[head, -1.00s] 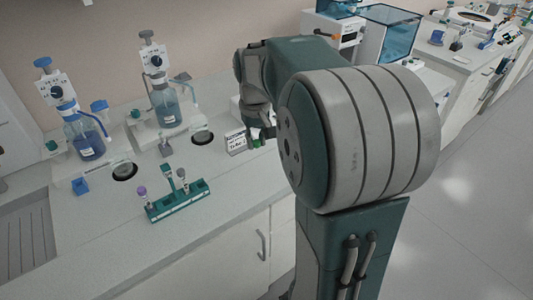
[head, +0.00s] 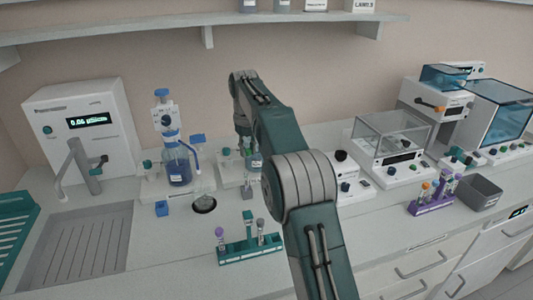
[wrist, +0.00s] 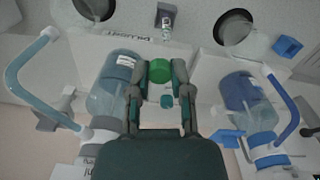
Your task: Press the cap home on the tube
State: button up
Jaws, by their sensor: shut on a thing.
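My gripper (wrist: 160,82) is shut on a green cap (wrist: 159,71), which sits between its fingertips in the wrist view. In the head view my gripper (head: 244,148) hangs above the back of the bench, in front of a bottle dispenser. A small clear tube (wrist: 166,20) stands in a grey block at the top of the wrist view, apart from the cap. A grey block (head: 247,190) shows on the bench below my gripper in the head view; the tube is too small to make out there. A green rack (head: 238,255) holds several tubes, one purple-capped.
A blue-bottle dispenser (head: 178,165) stands left of my gripper; it also shows in the wrist view (wrist: 245,95). Another bottle (wrist: 112,85) is close to my left finger. A sink (head: 75,245) lies left, and a purple rack (head: 432,200) right. The front bench is mostly clear.

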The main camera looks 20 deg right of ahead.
aim_at(246, 172)
jog(key=shift+w+a, duration=0.4)
jog(key=shift+a, duration=0.15)
jog(key=shift+f, duration=2.85)
jog(key=shift+s+d+f, duration=0.1)
jog(key=shift+f, duration=0.5)
jog(key=o, duration=0.7)
jog(key=shift+o, duration=0.2)
jog(key=shift+r, duration=0.1)
